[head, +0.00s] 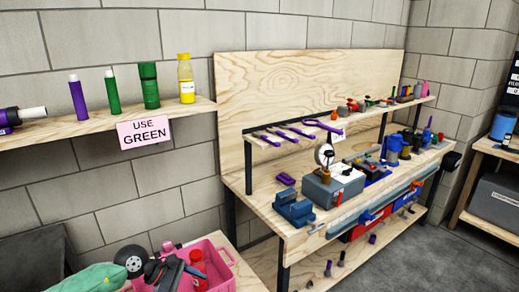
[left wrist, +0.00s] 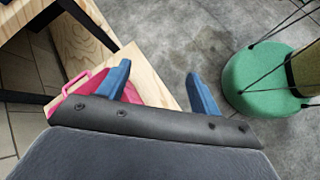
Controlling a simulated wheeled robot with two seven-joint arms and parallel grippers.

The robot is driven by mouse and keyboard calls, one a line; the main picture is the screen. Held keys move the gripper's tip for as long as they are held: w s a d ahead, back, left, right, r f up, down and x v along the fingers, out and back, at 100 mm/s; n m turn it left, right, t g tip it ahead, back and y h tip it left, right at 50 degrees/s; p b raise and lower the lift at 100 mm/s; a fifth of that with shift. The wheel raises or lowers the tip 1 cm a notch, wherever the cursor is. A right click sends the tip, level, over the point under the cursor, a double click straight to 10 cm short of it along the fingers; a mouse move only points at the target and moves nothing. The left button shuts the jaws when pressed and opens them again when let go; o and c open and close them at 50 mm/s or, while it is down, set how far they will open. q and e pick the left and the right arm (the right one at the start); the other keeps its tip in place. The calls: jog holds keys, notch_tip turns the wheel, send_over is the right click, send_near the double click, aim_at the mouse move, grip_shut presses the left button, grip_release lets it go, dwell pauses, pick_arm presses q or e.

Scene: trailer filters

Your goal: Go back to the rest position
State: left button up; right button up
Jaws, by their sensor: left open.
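My left gripper (left wrist: 156,72) shows in the left wrist view, its two blue fingers spread wide apart with nothing between them. It is above a light wood surface (left wrist: 158,72), with part of a pink crate (left wrist: 78,82) just beyond the left finger. My right gripper is in neither view.
The pink crate (head: 226,258) holds a red bottle (head: 198,268) and dark items. A shelf (head: 60,128) bears bottles and a "USE GREEN" sign (head: 144,131). A cluttered workbench (head: 262,200) stands right. The wrist view shows a green round seat (left wrist: 262,85) and grey floor.

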pick_arm(q)
notch_tip(320, 180, up, 7)
jog(key=n+t+h, duration=0.4)
jog(key=n+t, duration=0.5)
jog(key=n, duration=0.6)
jog(key=s+a+f+n+t+y, duration=0.2)
jog(key=s+a+f+n+y, duration=0.25)
jog(key=a+n+y, duration=0.55)
jog(key=s+a+f+n+t+y, duration=0.1)
jog(key=s+a+f+n+y, duration=0.35)
jog(key=n, duration=0.95)
jog(key=s+a+f+n+g+y, duration=0.3)
jog(key=s+a+f+n+g, duration=0.2)
jog(key=s, duration=0.5)
jog(key=s+a+f+n+g+y, duration=0.2)
jog(key=s+a+f+n+g, duration=0.3)
jog(key=s, duration=0.5)
jog(key=s+d+f+n+h, duration=0.1)
jog(key=d+n+h, duration=0.2)
jog(key=d, duration=1.1)
jog(key=s+d+f+n+g+h, duration=0.1)
jog(key=d+f+n+h, duration=0.1)
jog(key=d, duration=1.2)
jog(key=shift+d+f+n+g+h, duration=0.15)
jog(key=shift+n+g+h, duration=0.15)
jog(key=shift+n+h, duration=0.55)
